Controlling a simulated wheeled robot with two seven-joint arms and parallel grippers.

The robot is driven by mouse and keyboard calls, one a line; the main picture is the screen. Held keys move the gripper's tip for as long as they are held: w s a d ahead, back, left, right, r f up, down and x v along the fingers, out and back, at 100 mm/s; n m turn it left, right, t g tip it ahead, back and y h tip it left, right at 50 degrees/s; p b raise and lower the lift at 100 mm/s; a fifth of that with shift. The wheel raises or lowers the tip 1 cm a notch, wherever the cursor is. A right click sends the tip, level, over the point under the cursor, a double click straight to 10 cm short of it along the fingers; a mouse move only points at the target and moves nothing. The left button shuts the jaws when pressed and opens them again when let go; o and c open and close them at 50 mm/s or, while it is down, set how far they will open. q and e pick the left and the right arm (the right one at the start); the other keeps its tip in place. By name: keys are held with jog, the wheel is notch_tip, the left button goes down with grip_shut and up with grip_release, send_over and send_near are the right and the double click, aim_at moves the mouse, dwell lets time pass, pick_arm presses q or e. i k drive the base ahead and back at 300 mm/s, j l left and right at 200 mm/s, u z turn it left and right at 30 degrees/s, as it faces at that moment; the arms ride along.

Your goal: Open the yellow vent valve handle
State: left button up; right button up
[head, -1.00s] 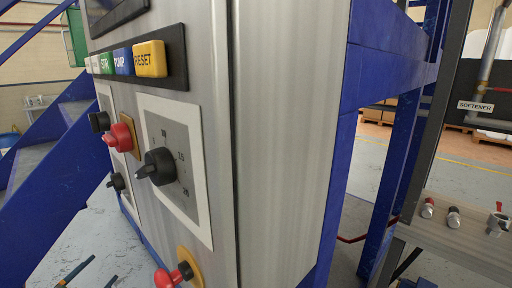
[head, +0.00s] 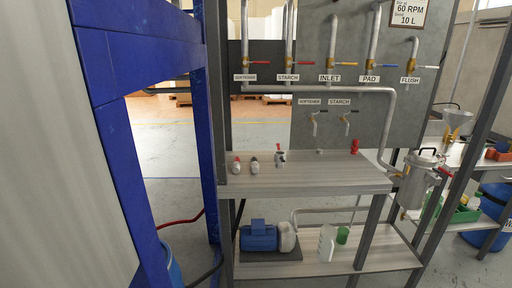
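I cannot make out a yellow vent valve handle or a vent label in the head view. A grey panel (head: 310,70) carries pipes with several small valves labelled softener, starch, inlet, pad and flush. Neither of my grippers is in view.
A blue frame post (head: 125,140) and a pale cabinet side (head: 85,210) fill the left. A metal shelf (head: 310,178) with small fittings stands ahead, with a blue pump (head: 258,236) and a white jug (head: 326,243) below.

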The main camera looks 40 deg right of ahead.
aim_at(406, 173)
jog(key=z, duration=2.45)
